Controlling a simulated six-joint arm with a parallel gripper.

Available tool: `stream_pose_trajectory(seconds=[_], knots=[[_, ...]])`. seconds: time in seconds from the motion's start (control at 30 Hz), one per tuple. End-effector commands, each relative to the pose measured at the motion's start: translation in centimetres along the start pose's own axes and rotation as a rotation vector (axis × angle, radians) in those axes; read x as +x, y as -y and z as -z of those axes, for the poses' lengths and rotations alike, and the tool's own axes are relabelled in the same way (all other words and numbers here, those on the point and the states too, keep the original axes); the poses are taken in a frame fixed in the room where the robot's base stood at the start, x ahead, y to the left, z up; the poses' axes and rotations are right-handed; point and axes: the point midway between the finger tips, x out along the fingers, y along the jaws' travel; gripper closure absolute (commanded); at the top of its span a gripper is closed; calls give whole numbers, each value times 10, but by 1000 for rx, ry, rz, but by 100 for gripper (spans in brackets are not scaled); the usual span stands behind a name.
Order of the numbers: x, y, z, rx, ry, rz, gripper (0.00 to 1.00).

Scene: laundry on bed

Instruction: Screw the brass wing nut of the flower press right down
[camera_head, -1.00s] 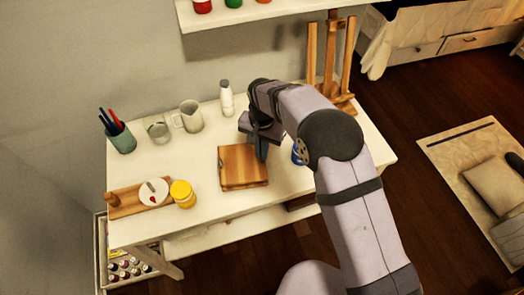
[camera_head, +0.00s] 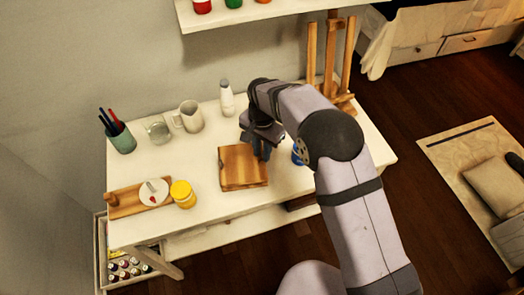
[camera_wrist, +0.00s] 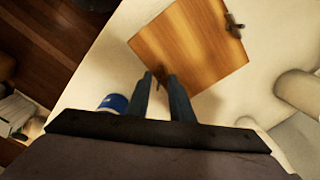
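The flower press (camera_head: 243,167) is a square wooden block lying flat on the white table. In the wrist view its wooden top (camera_wrist: 195,45) fills the upper middle. A small dark brownish piece (camera_wrist: 160,74), seemingly the wing nut, shows at the press's near corner between my fingertips. My gripper (camera_head: 262,152) points down at the press's right back corner. In the wrist view my gripper (camera_wrist: 160,78) has its two fingers a little apart, with a narrow gap around the piece. Another dark fastener (camera_wrist: 234,25) sits at a different corner. The thread and nut height are too small to read.
A blue-labelled jar (camera_wrist: 114,103) stands close beside my fingers. A yellow jar (camera_head: 182,194) and a wooden board (camera_head: 126,205) are to the left. A white bottle (camera_head: 227,98), jug (camera_head: 190,116), glass (camera_head: 157,128) and pen cup (camera_head: 121,139) stand behind. An easel (camera_head: 330,60) stands back right.

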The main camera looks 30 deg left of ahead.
Motion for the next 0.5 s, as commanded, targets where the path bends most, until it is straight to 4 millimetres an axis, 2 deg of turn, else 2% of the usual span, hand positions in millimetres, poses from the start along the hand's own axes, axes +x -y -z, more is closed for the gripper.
stream_pose_trajectory(seconds=[0.33,0.5], knots=[[-1,0,0,-1,1,-1,78],[-13,0,0,-1,-1,1,78]])
